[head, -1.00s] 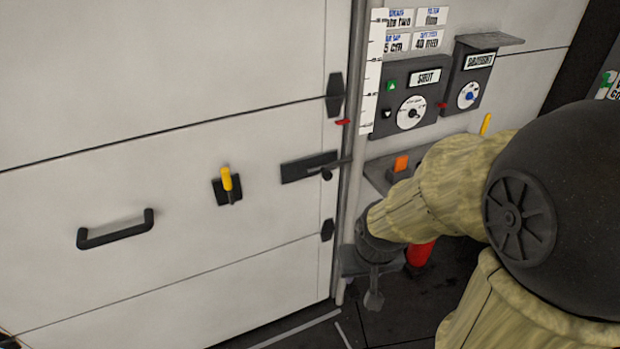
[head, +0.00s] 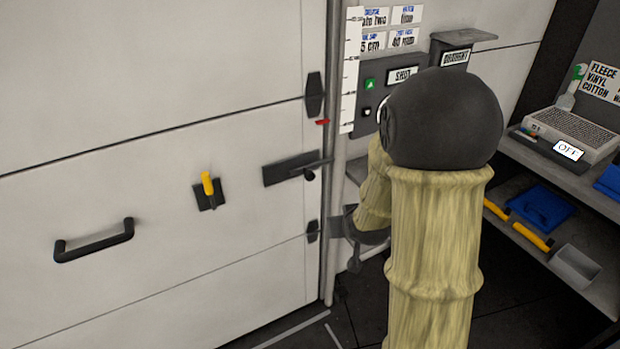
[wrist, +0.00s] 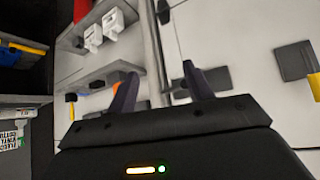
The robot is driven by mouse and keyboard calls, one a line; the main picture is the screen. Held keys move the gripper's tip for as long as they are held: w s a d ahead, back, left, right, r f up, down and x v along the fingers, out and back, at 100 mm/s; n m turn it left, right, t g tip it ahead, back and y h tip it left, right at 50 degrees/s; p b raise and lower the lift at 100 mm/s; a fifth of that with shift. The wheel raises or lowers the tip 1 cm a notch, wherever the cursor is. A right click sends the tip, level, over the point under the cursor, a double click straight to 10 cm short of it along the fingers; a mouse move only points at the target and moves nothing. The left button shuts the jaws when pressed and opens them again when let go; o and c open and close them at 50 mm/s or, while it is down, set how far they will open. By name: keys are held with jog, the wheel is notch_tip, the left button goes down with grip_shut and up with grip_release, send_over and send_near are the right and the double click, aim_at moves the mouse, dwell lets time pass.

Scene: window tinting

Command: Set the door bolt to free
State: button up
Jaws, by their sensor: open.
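The door bolt (head: 284,170) is a dark bar and plate with a small round knob, near the right edge of the white door (head: 130,175). Its bar end reaches toward the door frame. In the wrist view, a dark plate (wrist: 219,77) that looks like the bolt shows partly behind the right finger. My gripper (wrist: 160,88) is open and empty, its two dark fingers spread. In the head view my gripper (head: 345,246) is below and right of the bolt, apart from it, partly hidden by my arm.
A yellow-handled lever (head: 208,185) and a black pull handle (head: 95,240) are on the door. A red tab (head: 322,122) sits above the bolt. Control boxes (head: 370,95) stand right of the frame, partly behind my arm. Shelves (head: 545,175) are at far right.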

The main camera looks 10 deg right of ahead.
aim_at(311, 178)
jog(key=w+d+f+t+y+b, duration=0.1)
jog(key=w+f+t+y, duration=0.3)
jog(key=w+t, duration=0.4)
jog(key=shift+w+d+t+y, duration=0.15)
jog(key=shift+t+y, duration=0.25)
jog(key=shift+y, duration=0.5)
jog(key=shift+f, duration=0.1)
jog(key=p+x, duration=0.4)
jog(key=x, duration=1.3)
jog(key=shift+w, duration=0.2)
